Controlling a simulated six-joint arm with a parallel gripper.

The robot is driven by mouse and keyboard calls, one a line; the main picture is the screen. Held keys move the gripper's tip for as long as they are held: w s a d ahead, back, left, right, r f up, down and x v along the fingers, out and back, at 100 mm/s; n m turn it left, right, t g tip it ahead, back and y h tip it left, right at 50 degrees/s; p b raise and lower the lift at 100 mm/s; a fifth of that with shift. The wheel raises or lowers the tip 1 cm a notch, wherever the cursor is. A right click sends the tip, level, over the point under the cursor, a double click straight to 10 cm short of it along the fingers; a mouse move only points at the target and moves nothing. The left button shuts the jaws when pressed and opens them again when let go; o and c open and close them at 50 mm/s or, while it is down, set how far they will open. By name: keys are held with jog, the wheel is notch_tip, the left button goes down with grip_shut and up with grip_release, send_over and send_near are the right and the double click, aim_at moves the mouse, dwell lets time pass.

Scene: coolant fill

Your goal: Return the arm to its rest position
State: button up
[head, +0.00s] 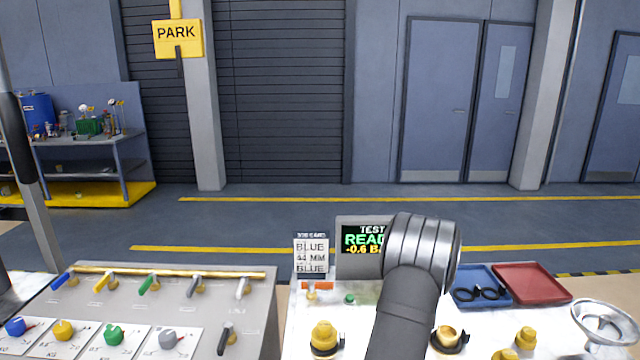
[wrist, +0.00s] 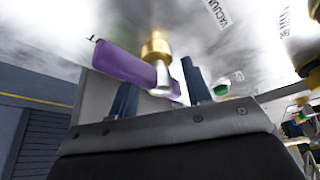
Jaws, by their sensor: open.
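My gripper (wrist: 161,80) shows in the wrist view with its two dark blue fingers apart. A purple lever handle (wrist: 125,62) on a brass fitting (wrist: 156,48) with a silver stem lies close in front of and between the fingers. I cannot tell whether a finger touches it. In the head view my dark grey arm (head: 412,285) reaches up from the lower edge over the white bench. The gripper itself is hidden there behind the arm.
A test screen (head: 361,245), partly covered by my arm, and a "BLUE 44 MM BLUE" card (head: 311,255) stand behind the bench. A lever panel (head: 190,300) is left. At right are a blue tray (head: 466,273) holding black rings, a red tray (head: 533,283) and a metal bowl (head: 606,322).

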jog(key=m+t, duration=0.1)
jog(key=m, duration=0.3)
jog(key=shift+h, duration=0.4)
jog(key=shift+r, duration=0.1)
jog(key=a, duration=0.1)
jog(key=a+n+h, duration=0.1)
jog(key=a, duration=0.1)
jog(key=a+r+n+g, duration=0.1)
jog(key=a, duration=0.1)
jog(key=shift+s+a+h, duration=0.1)
jog(key=shift+h, duration=0.3)
jog(key=n+h, duration=0.1)
jog(key=s+a+r+n+g+h, duration=0.1)
jog(key=a+n+h, duration=0.1)
jog(key=shift+s+a+r+n+g, duration=0.1)
jog(key=shift+s+r+n+g, duration=0.2)
jog(key=shift+n, duration=0.1)
jog(key=a+r+n+h, duration=0.3)
jog(key=r+n+h, duration=0.35)
jog(key=r, duration=0.25)
jog(key=shift+m+t+h, duration=0.25)
jog(key=shift+m+t, duration=0.1)
jog(key=shift+t, duration=0.05)
jog(key=x, duration=1.7)
jog(key=shift+f, duration=0.2)
